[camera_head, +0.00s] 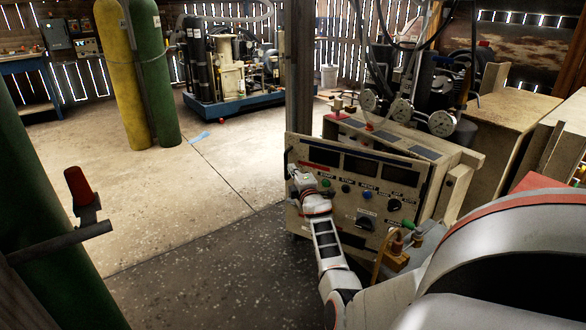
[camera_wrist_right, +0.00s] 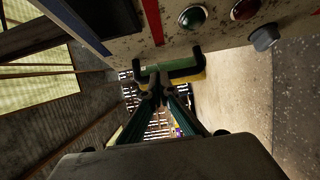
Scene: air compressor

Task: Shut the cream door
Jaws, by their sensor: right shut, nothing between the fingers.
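The cream door (camera_head: 345,215) is a worn panel with dark displays, coloured buttons and knobs, on the front of a cream cabinet (camera_head: 390,135). It looks set forward of the cabinet at its left side; I cannot tell how wide any gap is. In the right wrist view the cream panel (camera_wrist_right: 215,28) crosses the top, with a black handle-like bracket (camera_wrist_right: 172,67) below it. My right gripper (camera_head: 298,176) is at the panel's left part, its fingertips (camera_wrist_right: 157,86) closed together and empty beside the bracket. Contact is unclear. My left gripper is out of view.
Green and yellow gas cylinders (camera_head: 135,75) stand at the back left, and a large green cylinder (camera_head: 40,215) is close at the left. A wooden post (camera_head: 299,75) rises behind the panel. Machinery on a blue base (camera_head: 215,107) stands farther back. The floor (camera_head: 190,210) left of the panel is clear.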

